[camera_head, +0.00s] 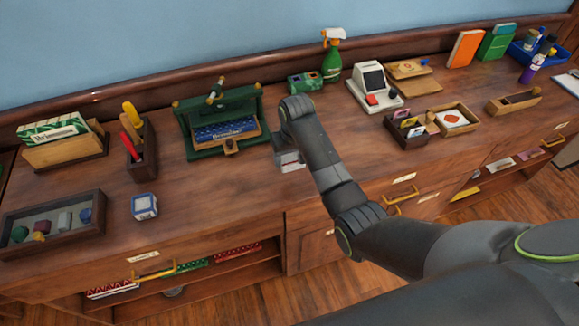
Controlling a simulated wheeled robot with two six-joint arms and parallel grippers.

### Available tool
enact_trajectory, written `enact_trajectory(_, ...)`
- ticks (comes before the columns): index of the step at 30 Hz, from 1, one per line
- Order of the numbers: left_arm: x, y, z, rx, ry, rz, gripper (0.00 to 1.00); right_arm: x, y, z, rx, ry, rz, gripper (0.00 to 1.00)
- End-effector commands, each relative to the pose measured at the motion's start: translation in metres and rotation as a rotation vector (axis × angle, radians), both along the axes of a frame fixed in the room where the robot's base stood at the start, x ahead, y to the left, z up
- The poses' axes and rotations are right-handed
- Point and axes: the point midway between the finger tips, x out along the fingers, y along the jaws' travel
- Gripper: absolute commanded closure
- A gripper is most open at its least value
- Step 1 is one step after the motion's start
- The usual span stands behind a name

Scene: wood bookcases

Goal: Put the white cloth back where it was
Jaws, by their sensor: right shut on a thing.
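My right arm comes in from the right, and its gripper (287,152) points down at the wooden counter, just right of the green box. It is shut on a small pale thing with a thin reddish line, which looks like the white cloth (291,164). The arm hides much of the gripper, and the fingers are hard to make out. The pale thing is at or just above the counter top; I cannot tell if it touches. My left gripper is not in view.
A green box (190,146) with a blue patterned thing inside stands left of the gripper. A white-and-blue block (144,206), a pen holder (146,163) and a dark tray (92,219) are farther left. A green spray bottle (332,62) and a white machine (362,98) stand behind right.

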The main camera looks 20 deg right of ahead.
Motion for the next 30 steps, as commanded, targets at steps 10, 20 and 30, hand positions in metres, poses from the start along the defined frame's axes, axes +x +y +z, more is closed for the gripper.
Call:
enact_trajectory(10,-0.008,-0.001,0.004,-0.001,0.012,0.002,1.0,-0.001,0.0,-0.045,0.0,0.002,0.0,0.56)
enact_trajectory(20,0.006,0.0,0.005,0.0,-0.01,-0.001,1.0,0.0,0.0,-0.069,0.0,-0.002,0.0,0.56)
enact_trajectory(30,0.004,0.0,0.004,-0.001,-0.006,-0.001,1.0,0.0,0.0,-0.072,0.0,-0.002,0.0,0.27)
